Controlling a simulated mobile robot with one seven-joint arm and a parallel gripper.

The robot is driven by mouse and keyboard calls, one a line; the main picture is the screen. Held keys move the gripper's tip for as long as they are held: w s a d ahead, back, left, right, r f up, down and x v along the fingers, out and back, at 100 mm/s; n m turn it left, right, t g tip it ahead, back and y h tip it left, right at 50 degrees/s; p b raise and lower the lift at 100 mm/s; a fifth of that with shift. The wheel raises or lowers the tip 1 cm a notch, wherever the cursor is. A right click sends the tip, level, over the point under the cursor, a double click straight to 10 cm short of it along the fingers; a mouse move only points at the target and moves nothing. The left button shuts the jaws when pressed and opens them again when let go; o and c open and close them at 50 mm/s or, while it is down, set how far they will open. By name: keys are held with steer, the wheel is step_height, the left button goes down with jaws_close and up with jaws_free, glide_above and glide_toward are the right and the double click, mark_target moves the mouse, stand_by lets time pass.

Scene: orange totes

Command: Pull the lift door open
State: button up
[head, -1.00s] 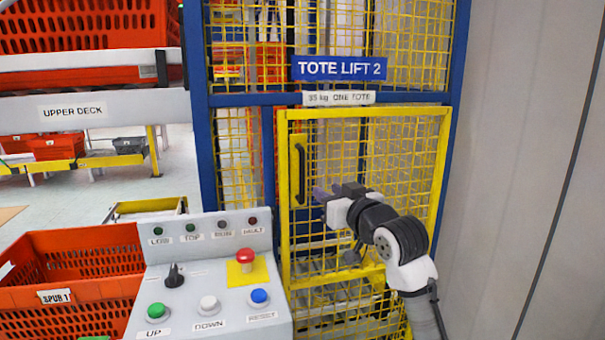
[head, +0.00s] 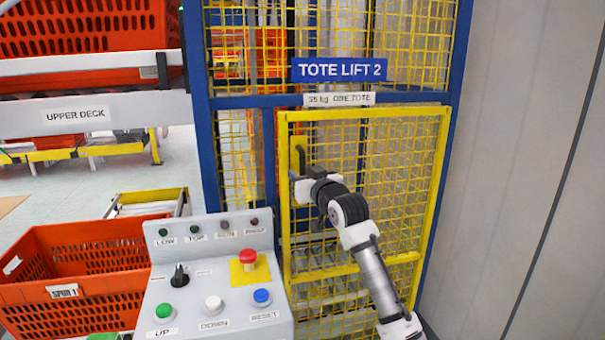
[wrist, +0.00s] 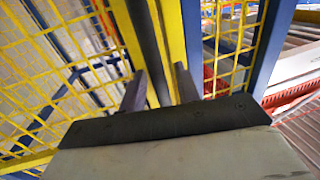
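The lift door (head: 365,115) is a yellow mesh panel in a blue frame and looks closed. Its black upright handle (head: 300,158) is on the door's left side, with its lower part hidden behind my gripper (head: 294,181). In the wrist view the handle (wrist: 147,40) runs between the two fingers of my gripper (wrist: 160,68). The fingers are apart, one on each side of the bar, with a gap visible by the right finger. They look open around the handle, not clamped on it.
A grey control box (head: 215,285) with buttons and a red stop knob stands in front, left of the door. An orange tote (head: 75,275) sits left of it. A grey wall (head: 530,130) bounds the right side.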

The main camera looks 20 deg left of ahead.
jaws_close()
steer(key=shift+s+d, duration=0.1)
steer(key=shift+d, duration=0.05)
